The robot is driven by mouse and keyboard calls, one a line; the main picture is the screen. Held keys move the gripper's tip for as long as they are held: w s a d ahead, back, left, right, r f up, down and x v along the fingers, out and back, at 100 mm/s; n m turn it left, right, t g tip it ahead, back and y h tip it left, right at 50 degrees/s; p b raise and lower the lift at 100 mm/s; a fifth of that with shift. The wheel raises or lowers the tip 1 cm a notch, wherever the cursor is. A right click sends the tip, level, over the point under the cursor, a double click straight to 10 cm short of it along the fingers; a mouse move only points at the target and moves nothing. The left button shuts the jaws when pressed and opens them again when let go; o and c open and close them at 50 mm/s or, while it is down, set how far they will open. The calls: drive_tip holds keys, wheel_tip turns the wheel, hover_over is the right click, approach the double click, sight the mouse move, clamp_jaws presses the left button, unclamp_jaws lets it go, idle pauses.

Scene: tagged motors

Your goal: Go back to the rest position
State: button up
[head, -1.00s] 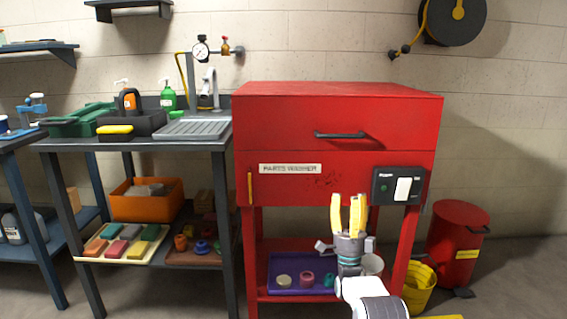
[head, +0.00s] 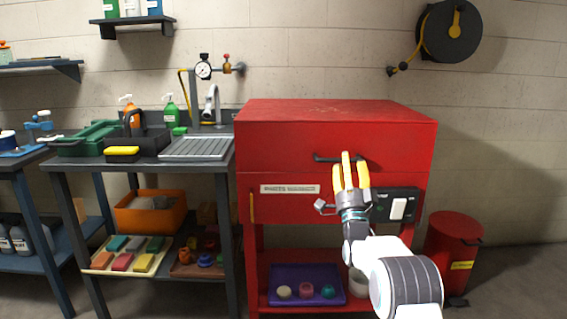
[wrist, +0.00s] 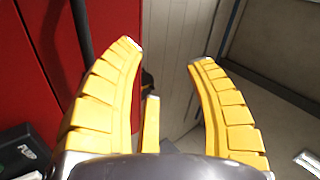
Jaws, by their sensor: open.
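My gripper (head: 350,170) has yellow segmented fingers and points up in front of the red parts washer (head: 285,145) in the head view. Its fingertips overlap the washer's dark handle (head: 325,157) in the picture; I cannot tell from this view whether they touch it. In the wrist view the fingers of my gripper (wrist: 168,55) stand wide apart with nothing between them. The red washer front (wrist: 25,75) fills the left of that view. Part of the washer's lower front is hidden behind my arm.
A black switch box (head: 397,205) is on the washer's right front. A purple tray (head: 300,299) with small parts sits on the shelf below. A red bin (head: 452,250) stands to the right. A sink bench (head: 200,149) adjoins on the left. Floor at far right is clear.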

wheel_tip(320, 180, up, 9)
drive_tip(key=s+n+g+p, duration=0.3)
drive_tip(key=g+p, duration=0.2)
drive_tip(key=p, duration=0.1)
drive_tip(key=s+r+n+g+p, duration=0.3)
drive_tip(key=s+g+p, duration=0.25)
drive_tip(key=s, duration=0.25)
drive_tip(key=s+f+n+g+p, duration=0.1)
drive_tip(key=s+n+g+p, duration=0.3)
drive_tip(key=s, duration=1.6)
drive_tip(key=s+f+n+g+p, duration=0.1)
drive_tip(key=s+n+g+p, duration=0.2)
drive_tip(key=s+g+p, duration=0.5)
drive_tip(key=s+p, duration=0.3)
drive_tip(key=s, duration=1)
drive_tip(key=shift+f+n, duration=0.3)
drive_tip(key=shift+n, duration=0.1)
